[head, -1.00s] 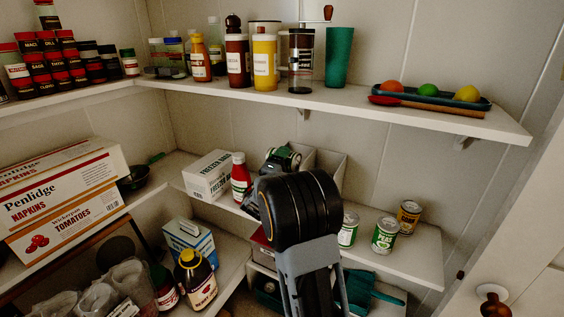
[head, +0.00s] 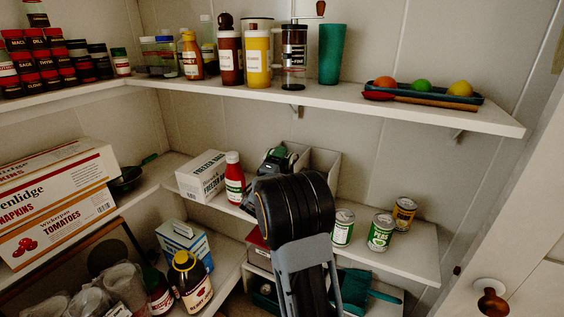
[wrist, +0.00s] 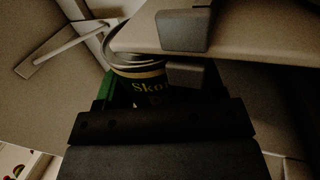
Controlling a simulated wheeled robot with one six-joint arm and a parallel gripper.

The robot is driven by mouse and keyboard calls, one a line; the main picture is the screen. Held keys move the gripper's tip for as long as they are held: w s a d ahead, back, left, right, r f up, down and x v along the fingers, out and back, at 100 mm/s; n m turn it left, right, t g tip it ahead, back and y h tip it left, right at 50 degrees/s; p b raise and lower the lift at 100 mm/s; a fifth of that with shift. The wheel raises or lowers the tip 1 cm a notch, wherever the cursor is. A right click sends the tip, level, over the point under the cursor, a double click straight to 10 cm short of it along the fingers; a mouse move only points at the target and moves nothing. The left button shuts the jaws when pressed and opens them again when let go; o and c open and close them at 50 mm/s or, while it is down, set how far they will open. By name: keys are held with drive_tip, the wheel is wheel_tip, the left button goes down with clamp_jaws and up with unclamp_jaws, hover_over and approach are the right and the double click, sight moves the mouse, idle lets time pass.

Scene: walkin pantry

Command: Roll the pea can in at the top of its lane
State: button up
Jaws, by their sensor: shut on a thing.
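The pea can (wrist: 140,78) shows in the wrist view with a bright metal rim and a dark label with partly readable lettering. My gripper (wrist: 184,52) is shut on it, with grey fingertips at its right side. In the head view my gripper (head: 276,158) is beyond my black wrist, which hides most of it and the can. Pale upright panels of what looks like the can rack (head: 322,172) stand just right of the gripper. I cannot tell whether the can touches the rack. Its lane is mostly hidden.
On the middle shelf, a pea can (head: 381,232), another can (head: 342,228) and a yellow can (head: 404,213) stand to the right. A red bottle (head: 234,178) and a white freezer-bag box (head: 202,176) stand close left. The upper shelf (head: 340,99) overhangs behind.

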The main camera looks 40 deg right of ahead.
idle(0.3)
drive_tip(key=o, duration=1.3)
drive_tip(key=shift+c, duration=0.2)
